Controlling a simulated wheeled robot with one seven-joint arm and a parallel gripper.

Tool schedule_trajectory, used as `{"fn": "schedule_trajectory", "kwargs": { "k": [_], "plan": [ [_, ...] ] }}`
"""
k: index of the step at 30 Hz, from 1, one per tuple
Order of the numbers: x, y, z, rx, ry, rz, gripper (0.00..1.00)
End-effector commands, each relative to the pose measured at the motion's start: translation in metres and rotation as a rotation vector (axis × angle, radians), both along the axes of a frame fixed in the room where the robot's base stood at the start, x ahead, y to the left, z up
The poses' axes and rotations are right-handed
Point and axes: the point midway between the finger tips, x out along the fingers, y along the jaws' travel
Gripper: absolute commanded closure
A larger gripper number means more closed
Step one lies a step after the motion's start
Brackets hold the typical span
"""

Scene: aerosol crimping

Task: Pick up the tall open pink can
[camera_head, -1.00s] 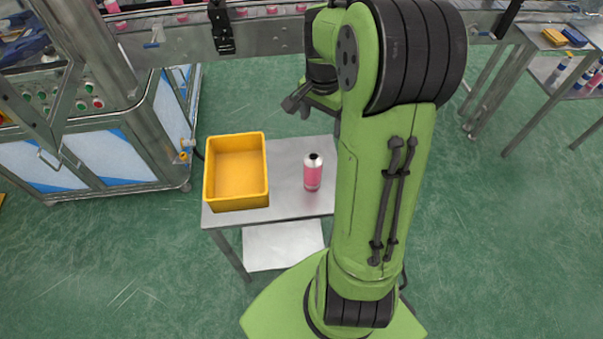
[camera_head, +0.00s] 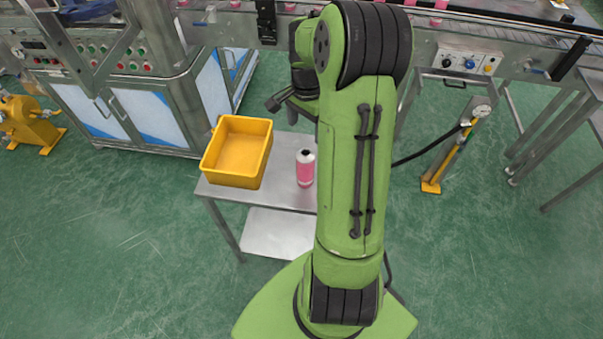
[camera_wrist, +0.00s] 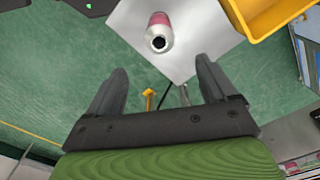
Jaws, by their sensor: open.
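The pink can (camera_head: 305,168) stands upright on a small steel table (camera_head: 290,145), with a silver top. In the wrist view the can (camera_wrist: 159,31) shows its dark open mouth, ahead of the fingers and apart from them. My gripper (camera_wrist: 158,85) is open and empty in the wrist view, its two dark fingers spread wide. In the head view my gripper (camera_head: 276,101) is small and partly hidden, above the far side of the table; its fingers are hard to make out there.
A yellow bin (camera_head: 238,152) stands on the table left of the can, close to it. A conveyor (camera_head: 440,30) with pink cans runs behind. A steel cabinet (camera_head: 140,100) stands at the left. A yellow pump-like stand (camera_head: 450,155) is on the floor at the right.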

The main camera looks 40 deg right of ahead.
Motion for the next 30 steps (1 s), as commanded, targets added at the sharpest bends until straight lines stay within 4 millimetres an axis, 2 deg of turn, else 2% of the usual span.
{"fn": "schedule_trajectory", "kwargs": {
  "k": [2,5,12,15,20,27,30],
  "plan": [
    [0.000,-0.001,-0.002,0.002,0.000,-0.006,0.15],
    [0.000,-0.001,-0.015,0.006,0.003,-0.006,0.15],
    [-0.001,0.000,-0.076,0.007,0.005,-0.006,0.15],
    [0.000,0.000,-0.096,0.005,0.002,-0.006,0.15],
    [-0.001,0.000,-0.114,0.005,0.002,-0.006,0.15],
    [-0.003,0.000,-0.156,0.004,0.002,-0.005,0.15],
    [-0.002,0.000,-0.160,0.002,0.000,-0.005,0.15]
  ]
}}
